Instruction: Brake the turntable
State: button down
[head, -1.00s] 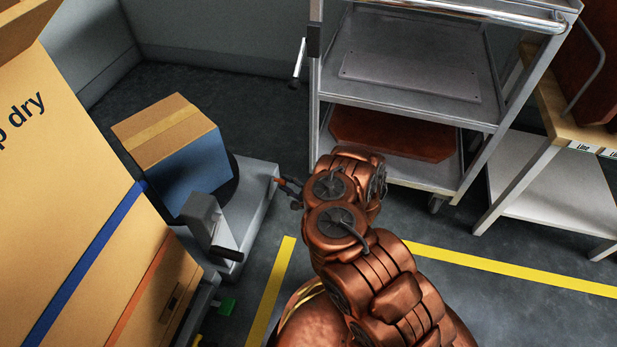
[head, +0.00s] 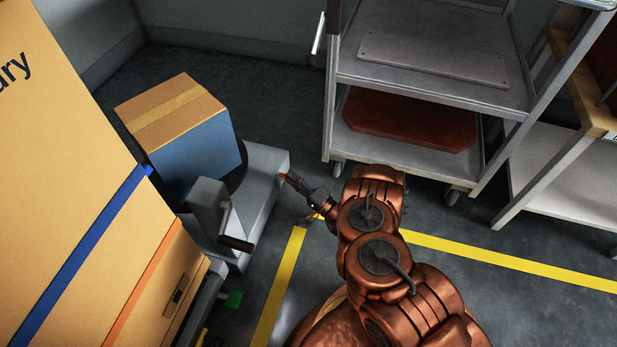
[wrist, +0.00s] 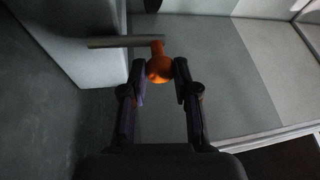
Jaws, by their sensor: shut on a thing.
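The turntable (head: 241,174) is a dark disc, mostly hidden under a blue and brown carton (head: 190,140), on a grey machine base (head: 262,187). In the wrist view, a grey bar (wrist: 112,42) sticks out from the pale side of the base. An orange ball knob (wrist: 159,69) is attached at its end by a short orange stem. My gripper (wrist: 159,80) has one finger on each side of the knob and is shut on it. In the head view, my gripper (head: 291,183) is at the right side of the base, small and partly dark.
A large carton (head: 75,170) fills the left side. A grey post with a dark handle (head: 212,212) stands at the front of the base. A metal shelf cart (head: 430,70) stands at the back right. Yellow floor lines (head: 500,266) cross open dark floor.

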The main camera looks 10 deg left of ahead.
jog(key=shift+s, duration=0.15)
dwell(0.3)
jog(key=c, duration=0.9)
grip_release()
jog(key=shift+o, duration=0.2)
jog(key=v, duration=1.2)
